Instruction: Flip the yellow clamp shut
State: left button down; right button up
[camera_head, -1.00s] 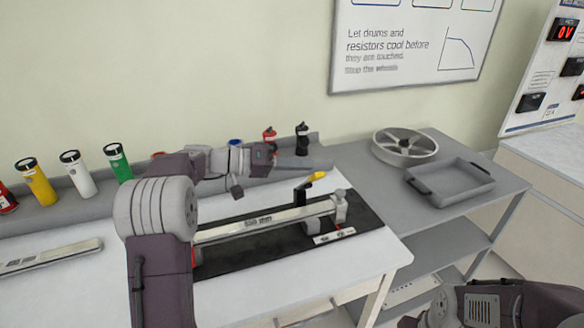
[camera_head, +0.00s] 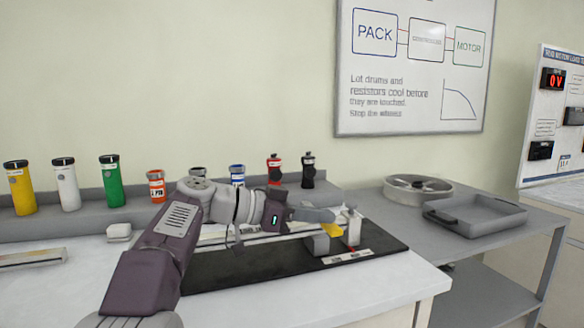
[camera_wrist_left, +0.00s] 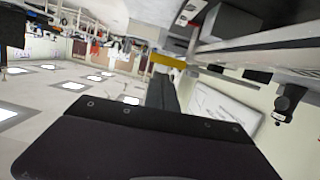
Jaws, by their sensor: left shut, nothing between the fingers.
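The yellow clamp handle (camera_head: 332,230) is at the right end of the bench rig, beside a silver post (camera_head: 352,228). It looks low, about level with the post. In the left wrist view the yellow handle (camera_wrist_left: 172,61) lies across, just beyond the dark fingers. My left gripper (camera_head: 328,215) is shut and empty, right over or against the handle; I cannot tell if they touch. My arm hides the clamp's base and much of the rail, so I cannot tell whether the clamp is fully shut. My right gripper is out of view.
The rig stands on a black mat (camera_head: 250,265) on a white table. Several coloured cylinders, among them a green one (camera_head: 112,182), line the back ledge. A grey trolley to the right holds a spoked wheel (camera_head: 418,187) and a tray (camera_head: 475,224).

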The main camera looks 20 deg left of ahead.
pick_arm(q)
jog(key=shift+s+d+f+m+t+b, duration=0.15)
jog(key=shift+f+m+t+b, duration=0.2)
jog(key=shift+f+b, duration=0.6)
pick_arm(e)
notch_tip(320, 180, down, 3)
